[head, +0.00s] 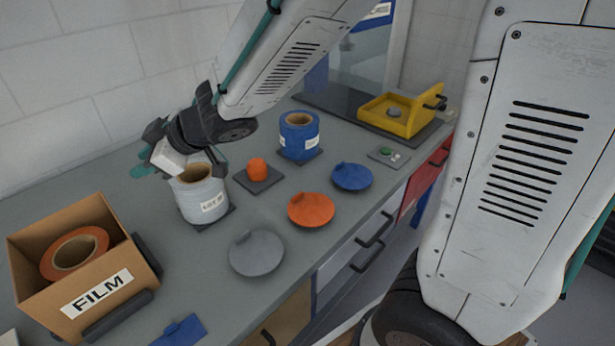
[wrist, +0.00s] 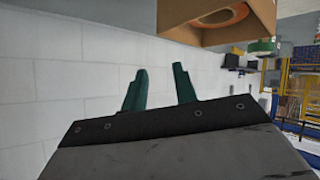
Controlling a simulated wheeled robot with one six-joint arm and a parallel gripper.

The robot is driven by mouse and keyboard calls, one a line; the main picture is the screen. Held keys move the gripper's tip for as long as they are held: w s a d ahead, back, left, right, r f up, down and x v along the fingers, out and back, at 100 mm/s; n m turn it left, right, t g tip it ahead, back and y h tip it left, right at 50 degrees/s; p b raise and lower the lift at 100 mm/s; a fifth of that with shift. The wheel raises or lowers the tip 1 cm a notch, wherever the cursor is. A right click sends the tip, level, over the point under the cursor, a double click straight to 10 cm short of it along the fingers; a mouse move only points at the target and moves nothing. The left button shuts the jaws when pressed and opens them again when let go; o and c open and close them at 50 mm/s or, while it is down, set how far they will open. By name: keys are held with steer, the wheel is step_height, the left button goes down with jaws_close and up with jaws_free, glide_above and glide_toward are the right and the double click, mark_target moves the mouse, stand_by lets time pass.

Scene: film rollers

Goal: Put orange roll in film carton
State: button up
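The film carton (head: 99,292) is an open brown cardboard box labelled FILM at the left of the counter. The orange roll (head: 92,240), with a brown core, is inside it, leaning or lying tilted. In the wrist view, the carton (wrist: 202,37) shows at the top right edge with part of the orange roll (wrist: 228,13) in its opening. My gripper (wrist: 160,70) has two teal fingers apart with nothing between them. In the head view, it is beside and above the white roll, to the right of the carton and clear of it; its fingertips are partly hidden.
A white roll (head: 203,198) and blue roll (head: 299,139) stand on dark pads. A small orange piece (head: 257,168) sits between them. Grey (head: 257,255), orange (head: 311,211) and blue (head: 351,177) discs lie near the front edge. A yellow fixture (head: 388,117) stands at the back right.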

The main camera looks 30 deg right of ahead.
steer(key=d+r+m+t+h, duration=0.2)
steer(key=d+m+h, duration=0.1)
steer(key=d, duration=0.4)
steer(key=d+r+m+t+h, duration=0.1)
steer(key=d+r+m+h, duration=0.2)
steer(key=d, duration=0.4)
steer(key=s+d+m+g+h, duration=0.3)
steer(key=s+d+m+h, duration=0.15)
steer(key=s+d, duration=0.45)
steer(key=s+d+f+m+g+y, duration=0.1)
steer(key=s+g, duration=0.5)
steer(key=s, duration=1.2)
steer(key=shift+s+f+m+g, duration=0.35)
steer(key=shift+f+m, duration=0.15)
steer(key=shift+m, duration=0.15)
steer(key=shift+y, duration=0.25)
